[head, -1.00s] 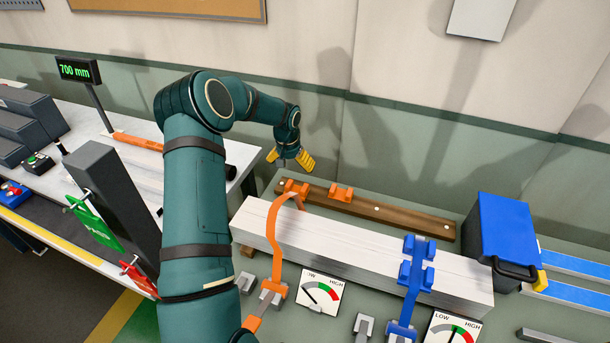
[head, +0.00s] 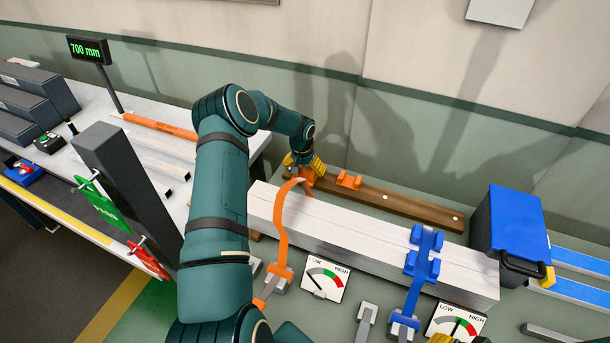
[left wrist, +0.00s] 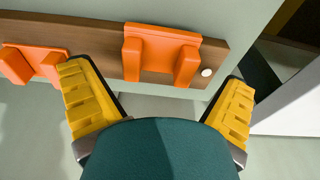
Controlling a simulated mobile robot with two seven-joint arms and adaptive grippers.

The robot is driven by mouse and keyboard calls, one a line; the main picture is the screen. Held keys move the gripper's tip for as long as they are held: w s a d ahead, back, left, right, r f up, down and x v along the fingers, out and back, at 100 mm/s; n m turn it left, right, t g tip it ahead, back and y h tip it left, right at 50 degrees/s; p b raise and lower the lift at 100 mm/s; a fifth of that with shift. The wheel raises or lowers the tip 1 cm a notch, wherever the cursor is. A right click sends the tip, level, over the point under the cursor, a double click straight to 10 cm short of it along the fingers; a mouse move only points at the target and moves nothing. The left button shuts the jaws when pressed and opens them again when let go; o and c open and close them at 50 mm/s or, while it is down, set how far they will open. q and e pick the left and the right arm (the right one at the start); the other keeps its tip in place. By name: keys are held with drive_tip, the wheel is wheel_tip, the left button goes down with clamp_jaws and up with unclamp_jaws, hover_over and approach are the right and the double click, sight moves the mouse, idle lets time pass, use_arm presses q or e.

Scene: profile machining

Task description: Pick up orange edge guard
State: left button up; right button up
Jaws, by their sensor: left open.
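Two orange edge guards sit on a brown wooden rail (head: 400,203) behind the white profile stack. One edge guard (head: 349,180) is in plain sight in the head view; the other (head: 314,177), at the rail's left end, is partly hidden by my left gripper (head: 303,165). In the left wrist view that end guard (left wrist: 160,48) lies ahead, between the lines of my open yellow fingers (left wrist: 158,103), with a gap before the fingertips. The other guard (left wrist: 30,64) is left of it, beside the left fingertip. My left gripper holds nothing.
The white profile stack (head: 365,243) lies in front of the rail, with an orange strap (head: 281,228) and a blue strap (head: 412,285) over it. A blue box (head: 515,228) stands at its right end. The wall is close behind the rail.

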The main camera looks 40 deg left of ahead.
sight(305, 176)
use_arm(q)
drive_tip(key=shift+w+a+f, duration=0.1)
drive_tip(key=shift+w+f, duration=0.05)
drive_tip(key=shift+f, duration=0.6)
drive_tip(key=shift+w+f, duration=0.1)
drive_tip(key=shift+f, duration=0.65)
drive_tip(key=shift+c, duration=0.3)
drive_tip(key=c, duration=0.8)
drive_tip(key=shift+r, duration=0.1)
